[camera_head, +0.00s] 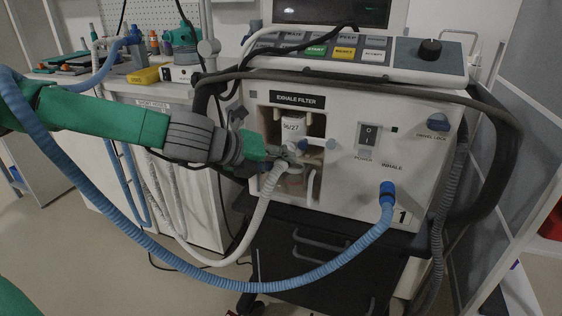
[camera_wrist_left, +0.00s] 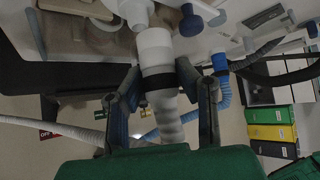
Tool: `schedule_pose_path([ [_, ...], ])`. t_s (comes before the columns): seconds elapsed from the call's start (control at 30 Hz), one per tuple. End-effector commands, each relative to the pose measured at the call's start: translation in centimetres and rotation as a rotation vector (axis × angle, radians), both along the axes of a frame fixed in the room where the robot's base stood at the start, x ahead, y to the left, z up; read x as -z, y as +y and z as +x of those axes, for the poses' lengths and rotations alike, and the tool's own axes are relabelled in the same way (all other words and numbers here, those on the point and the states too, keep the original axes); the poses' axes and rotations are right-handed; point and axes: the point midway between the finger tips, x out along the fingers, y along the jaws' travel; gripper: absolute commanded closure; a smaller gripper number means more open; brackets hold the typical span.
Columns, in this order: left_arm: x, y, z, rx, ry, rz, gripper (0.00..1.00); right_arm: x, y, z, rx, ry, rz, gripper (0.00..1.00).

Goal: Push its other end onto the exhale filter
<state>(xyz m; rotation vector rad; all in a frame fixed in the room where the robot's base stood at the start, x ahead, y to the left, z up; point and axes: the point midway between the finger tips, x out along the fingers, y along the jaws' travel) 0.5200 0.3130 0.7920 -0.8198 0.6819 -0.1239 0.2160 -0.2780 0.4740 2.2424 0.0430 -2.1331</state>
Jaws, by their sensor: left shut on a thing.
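The exhale filter (camera_head: 293,128) is a white body in an open recess under the "EXHALE FILTER" label on the ventilator front. In the left wrist view a white fitting (camera_wrist_left: 135,11) shows at the top edge. My left gripper (camera_head: 287,157) is just below and in front of the filter, shut on the end of the white hose (camera_head: 259,215). In the left wrist view the hose's pale cuff (camera_wrist_left: 154,46) and dark band point up toward the fitting, between the fingers (camera_wrist_left: 163,95). Cuff and fitting look close or touching; I cannot tell whether they are joined. My right gripper is out of view.
A blue hose (camera_head: 260,287) runs from the blue inhale connector (camera_head: 387,189) in a low loop to the upper left, in front of the cart. A thick dark hose (camera_head: 505,130) curves around the ventilator (camera_head: 350,205). A side bench (camera_head: 205,92) stands left.

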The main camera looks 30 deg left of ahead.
Motion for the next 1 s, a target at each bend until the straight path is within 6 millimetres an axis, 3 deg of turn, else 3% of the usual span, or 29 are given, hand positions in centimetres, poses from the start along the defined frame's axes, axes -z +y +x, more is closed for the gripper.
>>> schedule_pose_path([
  [0.53,0.7,1.9,0.1,-0.002,0.006,-0.006,1.00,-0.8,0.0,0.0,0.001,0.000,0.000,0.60],
  [1.0,0.8,2.2,0.1,-0.003,0.006,-0.004,1.00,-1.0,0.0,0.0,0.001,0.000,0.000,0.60],
])
